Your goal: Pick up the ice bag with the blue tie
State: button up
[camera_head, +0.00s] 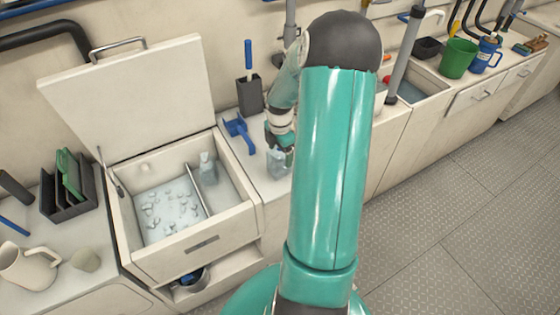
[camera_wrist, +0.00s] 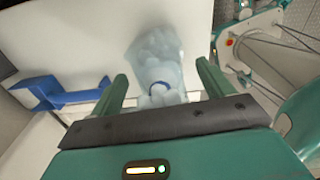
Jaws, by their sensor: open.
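The ice bag with the blue tie (camera_wrist: 158,62) is a clear, pale bag of lumps with a dark blue band around it. In the wrist view it lies ahead of and between the fingers of my gripper (camera_wrist: 162,85). The fingers are apart, one on each side of the bag's near end; I cannot tell whether they touch it. In the head view the bag (camera_head: 278,163) shows in part on the white counter, under my gripper (camera_head: 280,145). My arm hides much of the area to the right of it.
A dark holder (camera_head: 250,96) stands behind. The open ice chest (camera_head: 228,212) is at left, with loose ice and another bag (camera_head: 207,168) inside.

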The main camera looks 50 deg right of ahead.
jog(key=shift+f, duration=0.35)
jog(key=c, duration=1.3)
jog(key=shift+r, duration=0.2)
